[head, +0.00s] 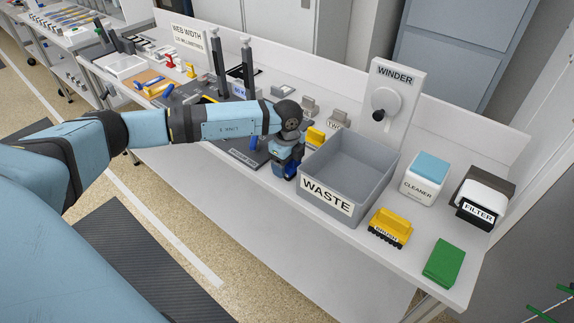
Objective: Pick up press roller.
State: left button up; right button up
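My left arm reaches in from the left across the bench, and my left gripper (287,172) points down just left of the grey waste bin. The wrist and hand hide most of what is under them. A small dark-blue part (292,170) shows at the fingers; I cannot tell whether it is the press roller or whether the fingers hold it. No thing in view is labelled as the press roller. My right gripper is not in view.
The grey waste bin (327,209) stands close right of my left gripper. The winder (392,95) stands behind it. A cleaner tub (421,190), filter box (482,197), yellow brush (390,227) and green block (443,262) are to the right. Dark posts (217,62) rise behind my forearm.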

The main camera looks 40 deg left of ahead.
pick_arm(q)
jog(key=c, duration=0.4)
jog(key=shift+r, duration=0.1)
notch_tip(320, 180, up, 20)
jog(key=shift+f, duration=0.1)
